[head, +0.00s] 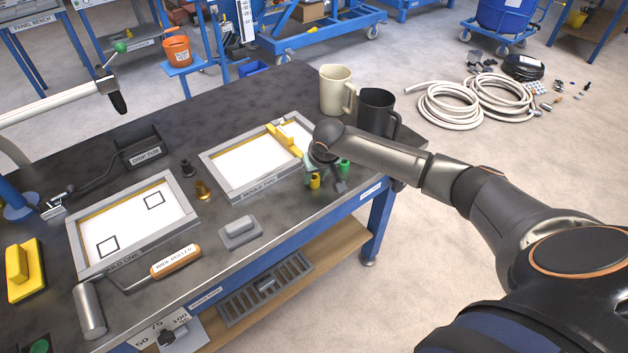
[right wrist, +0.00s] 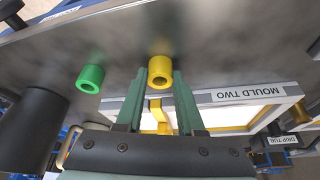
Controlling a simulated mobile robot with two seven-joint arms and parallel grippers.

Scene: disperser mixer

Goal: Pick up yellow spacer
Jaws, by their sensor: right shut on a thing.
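The yellow spacer (head: 315,181) is a short hollow cylinder near the front edge of the dark bench, just right of the mould two frame (head: 254,189). In the right wrist view the yellow spacer (right wrist: 161,72) stands between the two green fingertips, its round hole facing the camera. My right gripper (right wrist: 158,82) is shut on it, and in the head view the gripper (head: 318,178) reaches down over it, partly hiding it. A green spacer (head: 344,166) stands beside it, apart from the fingers, and also shows in the right wrist view (right wrist: 90,78). My left gripper is not in view.
A black jug (head: 376,111) and a cream jug (head: 335,92) stand behind the gripper. A yellow-handled tool (head: 284,138) lies across the mould two frame. A grey block (head: 240,232) and the mould one frame (head: 185,190) are to the left.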

